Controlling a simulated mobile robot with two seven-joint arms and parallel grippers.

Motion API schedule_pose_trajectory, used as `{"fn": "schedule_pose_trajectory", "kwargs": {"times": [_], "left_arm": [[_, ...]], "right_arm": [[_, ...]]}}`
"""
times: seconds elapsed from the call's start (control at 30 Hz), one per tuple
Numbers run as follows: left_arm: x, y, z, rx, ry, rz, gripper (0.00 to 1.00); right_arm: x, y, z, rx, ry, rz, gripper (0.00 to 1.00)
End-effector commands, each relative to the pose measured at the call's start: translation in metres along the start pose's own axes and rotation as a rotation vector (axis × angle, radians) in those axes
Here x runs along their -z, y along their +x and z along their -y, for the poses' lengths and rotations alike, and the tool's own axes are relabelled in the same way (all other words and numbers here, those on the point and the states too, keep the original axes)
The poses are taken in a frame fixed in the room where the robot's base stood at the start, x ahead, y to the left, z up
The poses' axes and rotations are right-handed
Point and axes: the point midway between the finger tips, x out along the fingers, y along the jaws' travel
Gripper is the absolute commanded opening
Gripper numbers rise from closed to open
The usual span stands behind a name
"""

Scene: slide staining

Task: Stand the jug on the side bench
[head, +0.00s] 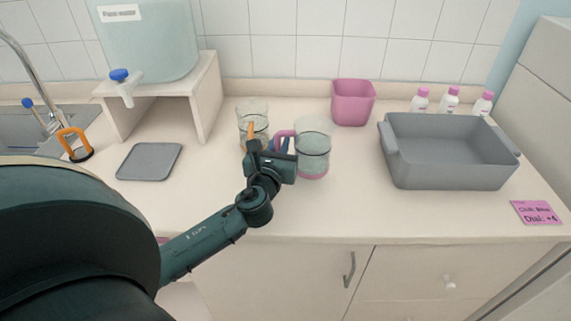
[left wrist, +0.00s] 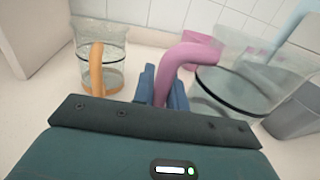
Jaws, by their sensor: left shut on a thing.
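A clear jug with a pink handle and pink base (head: 313,150) stands upright on the bench, right of my left gripper. It shows at the right in the left wrist view (left wrist: 245,85). My left gripper (head: 279,147) is shut on the jug's pink handle (left wrist: 184,58), with its blue fingers on either side. A second clear jug with an orange handle (head: 252,115) stands just behind and left of the gripper; the left wrist view also shows it (left wrist: 101,62). Which bench surface is the side bench I cannot tell. My right gripper is not in view.
A grey basin (head: 451,165) stands to the right, with several pink-capped bottles behind it. A pink pot (head: 352,103) stands at the back. A grey tray (head: 149,162) lies left, before a water tank (head: 148,40) on a stand. The bench front is clear.

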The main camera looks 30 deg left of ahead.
Motion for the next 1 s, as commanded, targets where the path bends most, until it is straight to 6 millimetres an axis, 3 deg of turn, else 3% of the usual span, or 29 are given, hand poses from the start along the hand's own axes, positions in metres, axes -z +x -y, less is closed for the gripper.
{"fn": "schedule_pose_trajectory", "kwargs": {"times": [0.33, 0.77, 0.8, 1.0], "left_arm": [[0.040, 0.001, 0.000, -0.002, -0.002, 0.003, 0.00], [0.046, 0.001, 0.000, -0.001, -0.002, 0.005, 0.00], [0.047, 0.000, -0.001, -0.001, 0.000, 0.001, 0.16], [0.047, 0.000, -0.001, -0.001, 0.000, 0.001, 0.33]], "right_arm": [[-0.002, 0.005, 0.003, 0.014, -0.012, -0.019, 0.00], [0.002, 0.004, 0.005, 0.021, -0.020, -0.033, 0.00], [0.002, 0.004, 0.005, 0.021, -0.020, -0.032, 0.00], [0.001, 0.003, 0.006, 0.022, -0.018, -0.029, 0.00]]}}
